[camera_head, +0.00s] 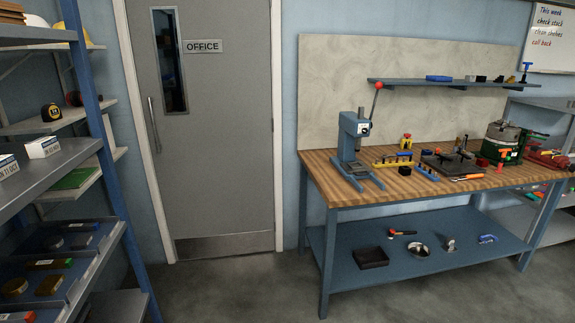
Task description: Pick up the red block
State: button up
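A small red block-like thing (482,162) lies on the wooden top of the workbench (325,172), right of the middle, just left of a green machine (500,146). It is small in the view, so its exact shape is hard to tell. Another red thing (17,317) shows at the bottom left corner on the near shelf, cut by the picture edge; I cannot tell what it is. My gripper is not in view.
A blue press (354,147) stands on the bench's left end, with small tools and blocks around it. A blue lower shelf (345,282) holds several items. Loaded shelving (75,165) stands at the left. Clear floor (235,290) lies between it and the bench.

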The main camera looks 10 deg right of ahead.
aim_at(480, 163)
jog(key=i+z, duration=0.2)
jog(key=i, duration=0.4)
jog(key=i+j+z, duration=0.1)
jog(key=i+z, duration=0.15)
jog(key=i, duration=0.35)
jog(key=i+j+z, duration=0.2)
jog(key=i, duration=0.35)
jog(key=i+l+z, duration=0.1)
jog(key=i+z, duration=0.35)
jog(key=i, duration=0.15)
jog(key=i+j+z, duration=0.1)
jog(key=i+z, duration=0.3)
jog(key=i, duration=0.2)
